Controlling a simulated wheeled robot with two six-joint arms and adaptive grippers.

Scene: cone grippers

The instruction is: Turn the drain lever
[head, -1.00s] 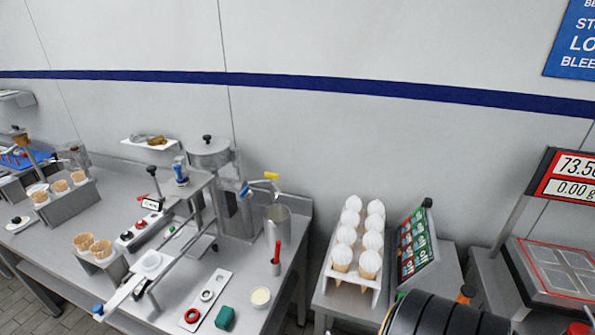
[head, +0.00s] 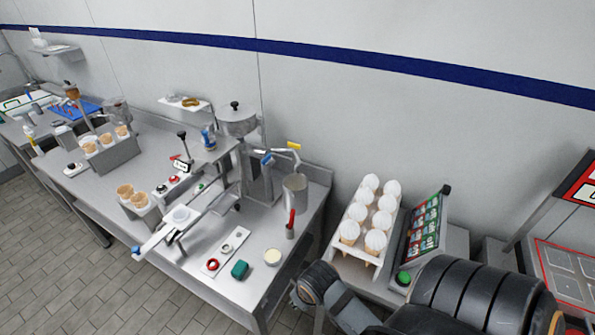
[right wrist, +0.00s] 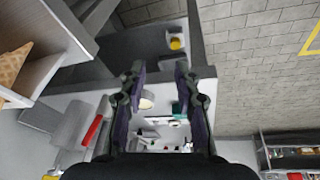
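A steel machine (head: 261,180) with a lidded round pot (head: 238,119) stands against the wall in the head view. At its spout are a yellow-handled lever (head: 294,146) and a blue handle (head: 267,159); I cannot tell from the picture which is the drain lever. A steel jug (head: 295,193) stands below the spout. My right gripper (right wrist: 160,72) is open and empty in the right wrist view, above and in front of the counter. In the head view only my dark right arm shows, at the lower right, apart from the levers. My left gripper is out of view.
A rack of white-topped cones (head: 346,262) and a coloured panel (head: 423,228) stand right of the counter. Floor in front is clear.

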